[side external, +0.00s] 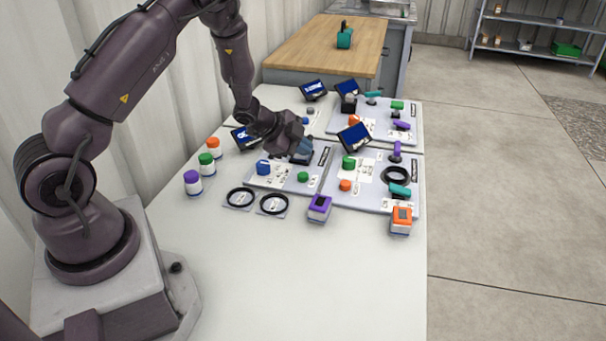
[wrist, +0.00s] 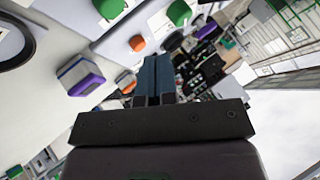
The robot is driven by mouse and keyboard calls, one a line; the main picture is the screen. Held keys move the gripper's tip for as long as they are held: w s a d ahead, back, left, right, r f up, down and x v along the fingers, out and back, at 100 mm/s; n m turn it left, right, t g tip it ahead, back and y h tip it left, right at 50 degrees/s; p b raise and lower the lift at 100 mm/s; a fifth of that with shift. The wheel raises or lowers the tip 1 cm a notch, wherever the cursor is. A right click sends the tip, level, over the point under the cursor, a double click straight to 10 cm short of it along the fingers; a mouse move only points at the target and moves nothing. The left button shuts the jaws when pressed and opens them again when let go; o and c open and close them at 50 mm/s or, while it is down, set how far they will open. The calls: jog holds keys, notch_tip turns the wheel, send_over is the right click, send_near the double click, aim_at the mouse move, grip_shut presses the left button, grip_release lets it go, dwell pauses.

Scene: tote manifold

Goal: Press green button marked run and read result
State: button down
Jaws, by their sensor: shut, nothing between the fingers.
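A small green button (side external: 303,176) sits on the front left panel (side external: 262,181), beside a blue knob (side external: 263,167). A larger green knob (side external: 349,162) is on the front right panel, above an orange button (side external: 345,185). I cannot read which one is marked run. My gripper (side external: 303,156) is shut and empty, pointing down over the back right of the front left panel, behind the small green button. In the wrist view, the closed fingers (wrist: 155,76) point toward two green parts (wrist: 110,8) (wrist: 180,12) at the top. A tilted blue screen (side external: 354,137) is too small to read.
Two black rings (side external: 273,204) and purple-topped (side external: 319,207) and orange-topped (side external: 401,219) boxes lie at the panels' front. Purple (side external: 192,182), green (side external: 206,163) and orange (side external: 214,147) capped jars stand left. More panels are behind. The table's front (side external: 300,285) is clear.

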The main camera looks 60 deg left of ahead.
aim_at(303, 176)
jog(key=shift+f, duration=2.1)
dwell(0.4)
jog(key=shift+f, duration=0.4)
jog(key=shift+f, duration=0.5)
dwell(0.5)
jog(key=shift+r, duration=0.9)
jog(key=shift+r, duration=2.55)
